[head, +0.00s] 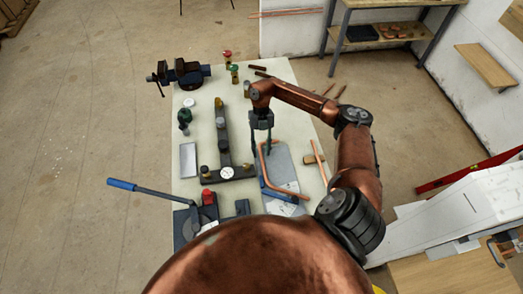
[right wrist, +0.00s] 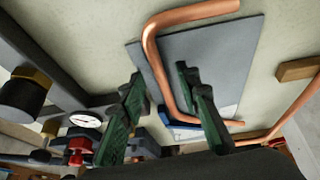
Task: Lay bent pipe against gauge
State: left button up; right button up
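The copper bent pipe (head: 264,173) lies on or just over a grey plate (head: 283,164) on the bench. It also shows in the right wrist view (right wrist: 154,58), with a bend at each end of its middle leg. My right gripper (head: 261,149) points down at this leg. The dark gauge fixture with a white dial (head: 227,172) stands left of the pipe. My left gripper is not in view.
A vise (head: 183,73) stands at the bench's far left corner. A bender with a blue-handled lever (head: 122,184) is at the near left. Another copper pipe (head: 318,161) and a wooden block (head: 314,159) lie right of the plate. A silver tray (head: 188,159) is left of the gauge.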

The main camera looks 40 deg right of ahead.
jog(key=v, duration=1.1)
jog(key=shift+r, duration=0.25)
